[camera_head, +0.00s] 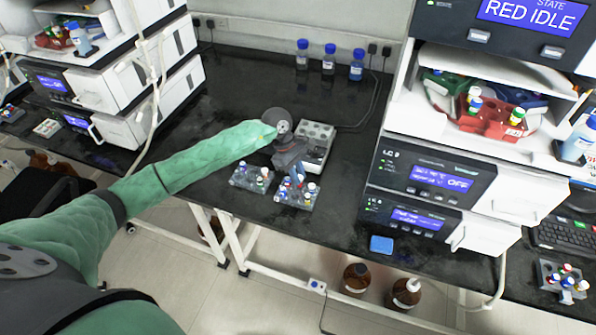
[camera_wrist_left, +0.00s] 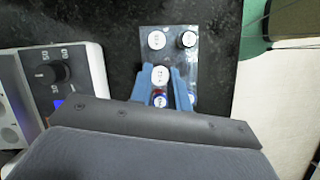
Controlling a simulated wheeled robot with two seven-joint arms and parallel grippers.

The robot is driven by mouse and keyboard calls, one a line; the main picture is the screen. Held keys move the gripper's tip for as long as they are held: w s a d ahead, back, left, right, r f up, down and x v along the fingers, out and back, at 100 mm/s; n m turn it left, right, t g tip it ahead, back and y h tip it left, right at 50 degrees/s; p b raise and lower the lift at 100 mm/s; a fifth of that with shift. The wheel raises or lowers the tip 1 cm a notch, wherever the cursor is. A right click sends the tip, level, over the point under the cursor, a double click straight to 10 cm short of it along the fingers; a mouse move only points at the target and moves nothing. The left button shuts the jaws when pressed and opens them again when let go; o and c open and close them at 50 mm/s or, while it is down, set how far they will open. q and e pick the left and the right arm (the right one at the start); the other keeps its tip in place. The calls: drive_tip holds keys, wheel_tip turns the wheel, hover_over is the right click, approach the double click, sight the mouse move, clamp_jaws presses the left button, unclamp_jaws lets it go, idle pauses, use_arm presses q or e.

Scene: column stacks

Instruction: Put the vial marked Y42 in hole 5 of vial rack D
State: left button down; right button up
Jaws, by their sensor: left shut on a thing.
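My left gripper (camera_head: 298,179) points down over the right-hand of two small racks on the bench. In the left wrist view its blue fingers (camera_wrist_left: 162,82) are shut on a vial with a white, marked cap (camera_wrist_left: 160,75); I cannot read the mark surely. The right-hand rack (camera_head: 292,205) holds several vials; two white-capped ones (camera_wrist_left: 157,40) and (camera_wrist_left: 188,39) show in the wrist view. The left-hand rack (camera_head: 240,184) also holds several vials. The rack letters and hole numbers are not readable, and the gripper hides part of the right-hand rack. My right gripper is not in view.
A white device with a grey block (camera_head: 316,157) stands just behind the racks; its knob (camera_wrist_left: 52,72) shows in the wrist view. Blue-capped bottles (camera_head: 329,60) stand at the back. Stacked instruments (camera_head: 430,180) bound the right side. The bench (camera_head: 225,110) is clear behind my arm.

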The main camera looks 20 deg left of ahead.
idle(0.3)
use_arm(q)
drive_tip(key=shift+b, duration=1.15)
idle(1.2)
drive_tip(key=shift+f+b, duration=1.1)
drive_tip(key=shift+b, duration=0.55)
idle(1.0)
drive_tip(key=c, duration=0.9)
unclamp_jaws()
drive_tip(key=shift+r, duration=0.15)
